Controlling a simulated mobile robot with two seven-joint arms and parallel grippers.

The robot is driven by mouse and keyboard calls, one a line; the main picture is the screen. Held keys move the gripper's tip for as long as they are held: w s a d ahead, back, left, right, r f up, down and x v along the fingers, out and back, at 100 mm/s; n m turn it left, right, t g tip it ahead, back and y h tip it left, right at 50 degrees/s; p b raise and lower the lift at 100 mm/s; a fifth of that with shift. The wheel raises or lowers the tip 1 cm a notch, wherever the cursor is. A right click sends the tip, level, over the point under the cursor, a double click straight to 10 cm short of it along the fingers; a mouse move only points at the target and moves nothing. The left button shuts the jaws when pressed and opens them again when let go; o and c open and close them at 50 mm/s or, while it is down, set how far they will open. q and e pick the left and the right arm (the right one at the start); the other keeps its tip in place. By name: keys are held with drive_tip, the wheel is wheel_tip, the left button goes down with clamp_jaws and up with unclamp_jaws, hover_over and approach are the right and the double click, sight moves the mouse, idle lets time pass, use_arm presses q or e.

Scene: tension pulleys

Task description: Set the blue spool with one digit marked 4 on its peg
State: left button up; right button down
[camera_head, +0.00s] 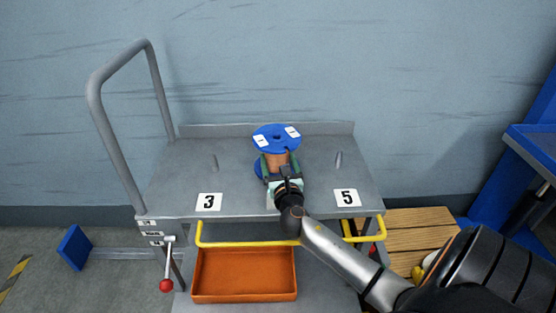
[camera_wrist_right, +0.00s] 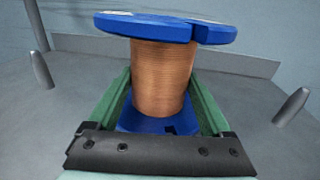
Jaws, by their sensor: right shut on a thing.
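A blue spool (camera_head: 274,133) with copper-coloured winding stands nearly upright over the middle of the grey cart top (camera_head: 180,185). White labels lie on its upper flange, too small to read. In the right wrist view the spool (camera_wrist_right: 160,75) sits between the green fingers. My right gripper (camera_head: 279,165) is shut on its wound core from the front. Bare grey pegs stand to the left (camera_head: 214,162) and right (camera_head: 339,160). No middle peg shows, so I cannot tell whether the spool is around one. My left gripper is out of view.
Labels 3 (camera_head: 209,202) and 5 (camera_head: 346,198) lie at the cart's front edge; my gripper covers the place between them. A tall handle (camera_head: 93,105) rises at left, a low lip (camera_head: 210,130) at the back. An orange tray (camera_head: 245,274) sits below.

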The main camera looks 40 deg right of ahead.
drive_tip(key=shift+f, duration=0.3)
idle(0.5)
